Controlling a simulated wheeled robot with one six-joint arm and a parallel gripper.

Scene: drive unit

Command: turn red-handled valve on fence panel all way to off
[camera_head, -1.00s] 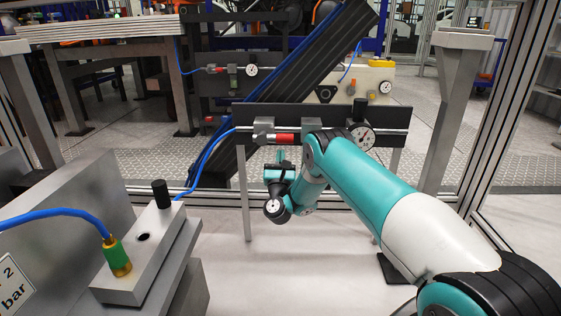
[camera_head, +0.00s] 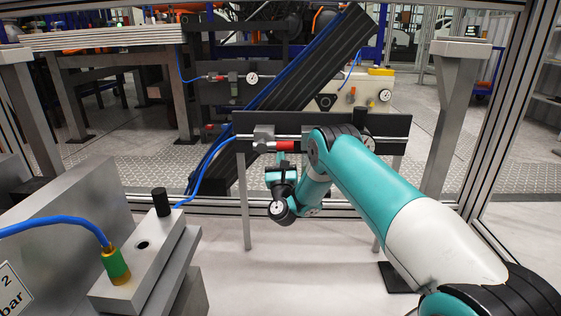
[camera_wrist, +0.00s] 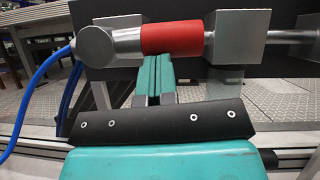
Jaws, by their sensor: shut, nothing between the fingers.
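The red-handled valve sits on the dark fence panel (camera_head: 375,124). Its red grip (camera_head: 284,146) points right from the metal valve body (camera_head: 262,138), roughly along the pipe and just below it. In the wrist view the red grip (camera_wrist: 171,38) lies level, to the right of the round silver hub (camera_wrist: 97,46). My gripper (camera_wrist: 155,58) is shut and empty, with its teal fingers together. The fingertips are right at the lower edge of the red grip; I cannot tell whether they touch. In the head view my gripper (camera_head: 281,163) is below the grip.
A blue hose (camera_head: 205,165) runs from the panel's left end. A metal block with a green fitting (camera_head: 116,263) stands at the front left. A similar panel with a gauge (camera_head: 252,78) is farther back. The floor under the panel is clear.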

